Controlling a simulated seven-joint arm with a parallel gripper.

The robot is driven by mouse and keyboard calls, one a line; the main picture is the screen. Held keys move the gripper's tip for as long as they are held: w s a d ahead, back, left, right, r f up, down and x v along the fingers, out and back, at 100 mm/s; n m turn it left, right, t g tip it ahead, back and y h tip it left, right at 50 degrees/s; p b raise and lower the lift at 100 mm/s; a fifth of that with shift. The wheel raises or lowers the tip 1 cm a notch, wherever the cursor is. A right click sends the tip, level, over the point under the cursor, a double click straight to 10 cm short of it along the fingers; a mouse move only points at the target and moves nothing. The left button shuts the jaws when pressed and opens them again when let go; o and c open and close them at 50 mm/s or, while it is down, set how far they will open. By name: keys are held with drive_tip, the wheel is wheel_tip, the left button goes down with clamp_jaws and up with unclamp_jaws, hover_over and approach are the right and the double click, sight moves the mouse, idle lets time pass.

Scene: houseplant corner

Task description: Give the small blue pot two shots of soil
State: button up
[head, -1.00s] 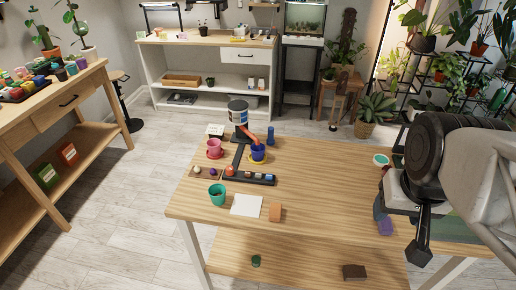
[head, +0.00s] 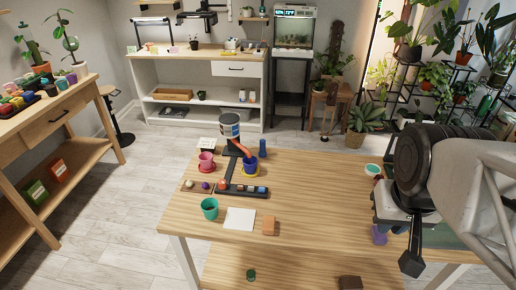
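The small blue pot (head: 250,164) stands on a yellow saucer (head: 251,174) towards the back left of the wooden table. A soil dispenser (head: 229,127), a light canister with a dark band on a black stand, stands just behind it. Its orange chute (head: 237,149) slopes down to the blue pot's rim. A black strip (head: 232,190) with several coloured knobs lies in front of the pot. My gripper (head: 412,262) hangs at the right over the table's right part, well away from the pot and dispenser. Its fingers point down; their opening cannot be made out.
A pink pot (head: 206,160) on a red saucer, a teal pot (head: 209,208), a white sheet (head: 240,219) and a brown block (head: 269,225) share the table. A dark blue object (head: 263,147) stands behind. A purple item (head: 379,235) is beside my arm. The table's middle is clear.

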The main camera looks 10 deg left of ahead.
clamp_jaws()
drive_tip(key=shift+w, duration=0.15)
idle(1.3)
drive_tip(key=w+a+f+n+h, duration=0.2)
drive_tip(key=w+a+n, duration=0.25)
drive_tip(key=w, duration=0.65)
drive_tip(key=w+a+f+n+h, duration=0.25)
drive_tip(key=w+a, duration=0.35)
drive_tip(key=w, duration=0.5)
drive_tip(key=w+a+f+n+t+h, duration=0.1)
drive_tip(key=w+a+f+n, duration=0.3)
drive_tip(key=a, duration=0.8)
drive_tip(key=w+a+f+n+t+h, duration=0.1)
drive_tip(key=w+a+f+n, duration=0.4)
drive_tip(key=w+a+f, duration=0.4)
drive_tip(key=a+f, duration=0.2)
drive_tip(key=a, duration=0.1)
drive_tip(key=shift+a+t+h, duration=0.15)
drive_tip(key=shift+t+h, duration=0.2)
drive_tip(key=shift+t, duration=0.05)
